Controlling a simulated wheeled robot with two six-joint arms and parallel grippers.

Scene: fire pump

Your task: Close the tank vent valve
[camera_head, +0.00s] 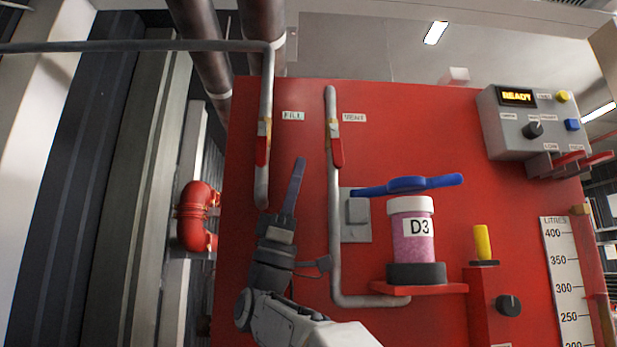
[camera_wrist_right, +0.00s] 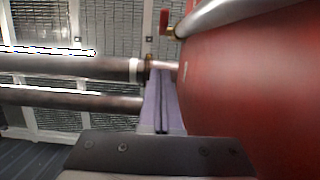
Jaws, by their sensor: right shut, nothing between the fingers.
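The vent valve (camera_head: 334,129) sits on the grey pipe below the VENT label. Its red lever (camera_head: 338,152) points down, nearly along the pipe. My right gripper (camera_head: 299,162) points up in front of the red panel, between the fill pipe and the vent pipe. It appears left of and slightly below the vent lever, apart from it in the picture. Its bluish fingers are shut and empty; they also show in the right wrist view (camera_wrist_right: 160,100). A red lever (camera_wrist_right: 166,22) shows at the top of that view; I cannot tell which valve it belongs to. My left gripper is out of view.
The fill valve's red lever (camera_head: 262,151) hangs down left of my gripper. Right of the vent pipe are a D3 canister (camera_head: 411,240) and a blue handle (camera_head: 408,185). A control box (camera_head: 530,125) reads READY. A red pipe elbow (camera_head: 193,215) stands left of the panel.

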